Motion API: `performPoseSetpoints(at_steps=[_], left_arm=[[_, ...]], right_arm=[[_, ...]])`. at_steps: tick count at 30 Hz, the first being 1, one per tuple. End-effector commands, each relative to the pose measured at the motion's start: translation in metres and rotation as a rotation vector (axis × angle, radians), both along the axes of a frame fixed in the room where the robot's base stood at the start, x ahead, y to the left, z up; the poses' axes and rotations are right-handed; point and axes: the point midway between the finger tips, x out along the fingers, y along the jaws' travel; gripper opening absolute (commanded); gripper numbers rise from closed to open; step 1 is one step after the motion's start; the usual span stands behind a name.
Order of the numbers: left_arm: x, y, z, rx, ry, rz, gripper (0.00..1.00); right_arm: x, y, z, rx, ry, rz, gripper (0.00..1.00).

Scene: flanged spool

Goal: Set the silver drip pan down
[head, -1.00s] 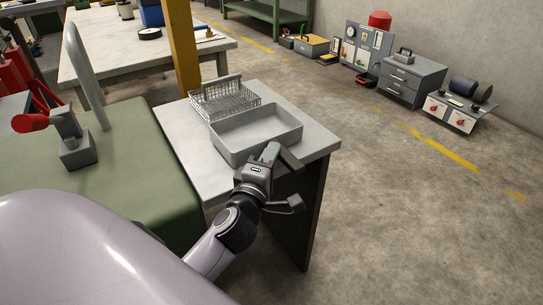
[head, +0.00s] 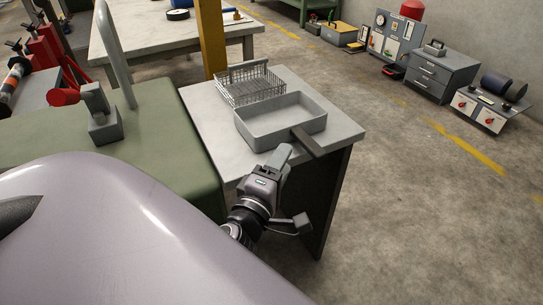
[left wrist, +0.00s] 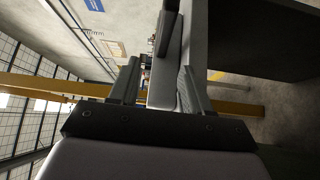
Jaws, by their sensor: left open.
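The silver drip pan (head: 264,129), a shallow grey rectangular tray, rests upright on the small light-topped table (head: 212,113). A flat dark bar (head: 310,144), seemingly its handle, sticks out from its near right side past the table edge. My left gripper (head: 282,152) is open and empty just in front of the pan, beside the bar and apart from it. My right gripper is out of view.
A wire basket (head: 250,88) stands directly behind the pan on the same table. A green bench (head: 150,128) with a grey block-shaped fixture (head: 104,122) adjoins on the left. A yellow post (head: 210,40) rises behind. The floor to the right is open.

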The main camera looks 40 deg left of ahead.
Motion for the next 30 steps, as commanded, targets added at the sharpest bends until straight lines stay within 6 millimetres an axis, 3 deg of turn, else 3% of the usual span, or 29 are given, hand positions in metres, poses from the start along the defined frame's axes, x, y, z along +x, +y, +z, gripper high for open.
performPoseSetpoints(at_steps=[9,17,23,26,30], left_arm=[[-0.038,-0.011,-0.002,-0.001,0.001,-0.001,0.48],[-0.045,-0.017,0.0,0.053,-0.011,-0.021,0.48],[-0.043,-0.046,-0.003,0.322,-0.038,-0.156,0.48],[-0.044,-0.067,-0.016,0.493,-0.026,-0.261,0.48],[-0.049,-0.095,-0.048,0.727,0.034,-0.416,0.48]], right_arm=[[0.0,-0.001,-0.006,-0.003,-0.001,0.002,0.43],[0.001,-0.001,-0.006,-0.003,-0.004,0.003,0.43],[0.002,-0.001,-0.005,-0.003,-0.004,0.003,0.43],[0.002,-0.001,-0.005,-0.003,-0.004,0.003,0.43],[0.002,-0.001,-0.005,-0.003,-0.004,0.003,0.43]])
